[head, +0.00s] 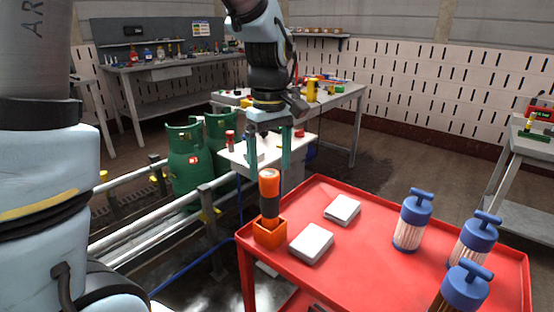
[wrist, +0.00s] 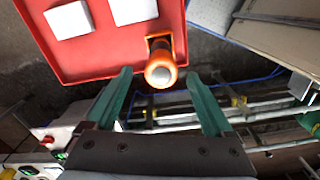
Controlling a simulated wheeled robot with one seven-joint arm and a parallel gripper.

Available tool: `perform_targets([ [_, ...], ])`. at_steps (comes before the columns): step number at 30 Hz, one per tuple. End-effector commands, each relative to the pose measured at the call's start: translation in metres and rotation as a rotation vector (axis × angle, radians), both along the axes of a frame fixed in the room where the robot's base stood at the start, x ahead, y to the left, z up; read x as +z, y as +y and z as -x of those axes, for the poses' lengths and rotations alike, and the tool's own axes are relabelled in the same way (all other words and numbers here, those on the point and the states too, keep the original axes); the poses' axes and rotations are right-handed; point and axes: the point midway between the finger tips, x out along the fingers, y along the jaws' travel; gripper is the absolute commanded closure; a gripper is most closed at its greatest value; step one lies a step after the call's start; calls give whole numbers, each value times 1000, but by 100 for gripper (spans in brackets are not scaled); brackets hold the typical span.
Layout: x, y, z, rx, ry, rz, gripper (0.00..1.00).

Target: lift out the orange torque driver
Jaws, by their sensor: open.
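The orange torque driver (head: 269,184) stands upright in an orange square holder (head: 271,236) at the near left corner of the red cart. It has an orange top and a dark band lower down. In the wrist view the driver (wrist: 161,70) is seen end-on, with a grey round tip facing the camera. My gripper (head: 268,166) is open and empty, with green fingers pointing down. In the head view the fingers are at about the height of the driver's top, one on each side in the picture. In the wrist view the fingertips (wrist: 159,74) lie to either side of the driver, apart from it.
The red cart (head: 380,250) also carries two white blocks (head: 312,243) and blue-handled cylinders (head: 412,222) on the right. Metal rails (head: 130,232) and green gas bottles (head: 188,155) stand left of the cart. A white table (head: 262,158) is behind.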

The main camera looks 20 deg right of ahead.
Motion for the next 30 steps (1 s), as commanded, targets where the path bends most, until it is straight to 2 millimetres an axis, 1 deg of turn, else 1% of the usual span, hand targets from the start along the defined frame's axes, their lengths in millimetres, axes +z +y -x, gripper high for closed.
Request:
perform_targets([
  [5, -26, 1, 1, -1, 4, -4, 13],
  [12, -69, 2, 1, 0, 3, -4, 13],
  [16, -86, 1, 0, 0, 1, -3, 13],
  [22, -99, 1, 0, 0, 0, -2, 13],
  [30, -101, 1, 0, -1, -1, 0, 13],
])
